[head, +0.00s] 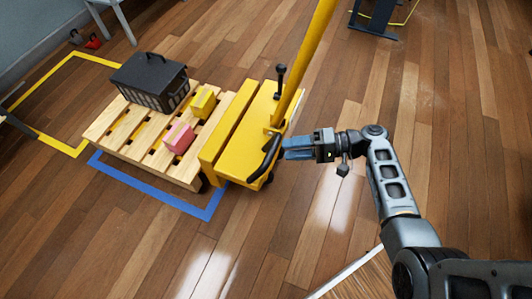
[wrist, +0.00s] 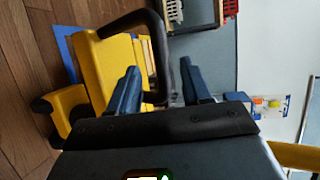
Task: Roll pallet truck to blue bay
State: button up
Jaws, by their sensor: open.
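The yellow pallet truck (head: 225,140) stands in the middle of the head view, with a wooden pallet (head: 105,125) at its left end. A blue floor outline, the blue bay (head: 150,191), shows along the pallet's near side; the pallet and truck hide the rest. A black bar handle (head: 264,160) is on the truck's near right side. My gripper (head: 286,148) is open at this handle. In the wrist view the black handle (wrist: 163,50) passes between my two blue fingers, with gaps showing; I cannot tell whether either finger touches it.
On the pallet are a dark crate (head: 150,80), a yellow box (head: 203,102) and a pink box (head: 178,137). A yellow floor outline (head: 60,145) lies to the left. Open wood floor lies in front and to the right. A dark stand (head: 375,20) is at the top right.

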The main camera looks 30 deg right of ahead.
jog(key=b+x, duration=0.1)
jog(key=x, duration=0.6)
jog(key=shift+w+a, duration=0.2)
jog(key=shift+a, duration=0.05)
jog(key=shift+c, duration=0.4)
grip_shut()
